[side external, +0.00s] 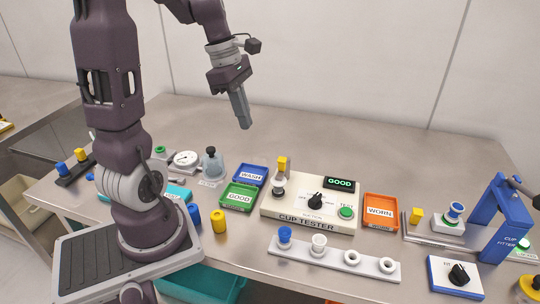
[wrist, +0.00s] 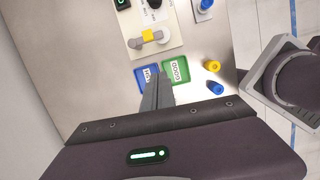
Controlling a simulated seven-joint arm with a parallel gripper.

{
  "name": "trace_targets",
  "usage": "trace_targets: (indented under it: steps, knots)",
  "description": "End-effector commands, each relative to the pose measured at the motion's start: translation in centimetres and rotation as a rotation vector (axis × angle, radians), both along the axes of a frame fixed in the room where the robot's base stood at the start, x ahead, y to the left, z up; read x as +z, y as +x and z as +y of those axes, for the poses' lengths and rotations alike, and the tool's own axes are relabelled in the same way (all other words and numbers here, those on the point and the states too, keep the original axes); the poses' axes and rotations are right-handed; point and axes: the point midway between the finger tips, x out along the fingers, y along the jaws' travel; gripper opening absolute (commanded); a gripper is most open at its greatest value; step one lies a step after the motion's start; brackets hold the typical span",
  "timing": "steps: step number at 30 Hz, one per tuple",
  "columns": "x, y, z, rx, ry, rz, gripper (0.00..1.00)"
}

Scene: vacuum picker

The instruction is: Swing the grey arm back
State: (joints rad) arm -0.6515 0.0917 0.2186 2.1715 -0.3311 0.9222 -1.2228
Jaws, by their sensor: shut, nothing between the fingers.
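The cream cup tester (side external: 268,211) stands mid-table, its display (side external: 340,184) lit green with GOOD. In the side view the yellow block (side external: 283,163) stands up at the tester's back left, above a grey round part (side external: 278,187). My gripper (side external: 245,124) is shut and empty, high above the table behind the tester. In the wrist view its fingers (wrist: 157,92) point down over the trays, apart from the grey arm.
A blue WASH tray (side external: 251,175) and green GOOD tray (side external: 239,196) sit left of the tester. An orange WORN tray (side external: 381,211) is on its right. A white cup rack (side external: 334,257) lies in front. A blue cup fitter (side external: 500,215) stands far right. The table behind is clear.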

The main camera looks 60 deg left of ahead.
Motion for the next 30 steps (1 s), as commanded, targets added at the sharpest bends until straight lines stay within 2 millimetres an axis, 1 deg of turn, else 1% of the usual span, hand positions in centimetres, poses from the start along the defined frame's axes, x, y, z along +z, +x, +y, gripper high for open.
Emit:
trace_targets:
  steps: [1, 3, 10, 13, 17, 27, 30]
  knots:
    - [-0.3, 0.0, 0.5, 0.04, -0.012, 0.009, 0.0]
    - [-0.4, 0.0, 0.7, 0.064, -0.019, 0.013, 0.0]
    - [-0.4, 0.0, 0.6, 0.06, -0.017, 0.013, 0.0]
    - [-1.0, 0.1, 0.5, 0.058, -0.018, 0.013, 0.0]
    - [-3.1, 0.4, 0.0, 0.057, -0.021, 0.018, 0.0]
    - [-10.3, 1.6, -1.2, 0.058, -0.021, 0.017, 0.0]
    - [-10.1, 3.0, -2.5, 0.049, -0.015, 0.011, 0.0]
